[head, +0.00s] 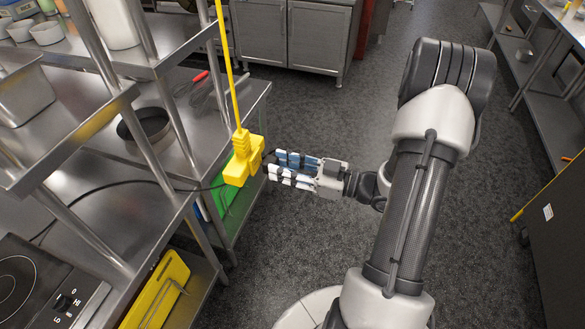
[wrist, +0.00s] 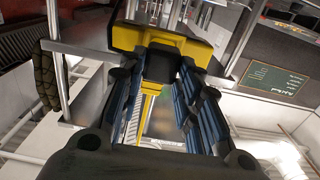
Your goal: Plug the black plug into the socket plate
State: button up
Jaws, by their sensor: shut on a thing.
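A yellow socket block (head: 242,160), the only socket I see, hangs from a yellow cord beside the steel shelving. My gripper (head: 274,163) reaches it from the right, with its fingertips close to the block's right side. In the wrist view the jaws are shut on the black plug (wrist: 163,66), which sits between the blue-padded fingers. The yellow block (wrist: 160,40) is directly beyond the plug, and the plug's front meets or overlaps its face. I cannot tell whether the prongs are inside. In the head view the plug is mostly hidden by block and fingers.
A thin black cord (head: 105,186) runs from near the block leftward over the steel shelf. Shelf posts (head: 172,128) stand just left of the block. A cooktop (head: 40,285) and yellow boards (head: 160,290) are at lower left. The floor (head: 310,110) around my gripper is clear.

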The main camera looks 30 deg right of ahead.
jog(key=shift+w+a, duration=0.35)
jog(key=shift+w, duration=0.05)
jog(key=shift+w+a, duration=0.4)
jog(key=shift+w, duration=0.1)
dwell(1.5)
jog(key=o, duration=1.1)
jog(key=v, duration=1.2)
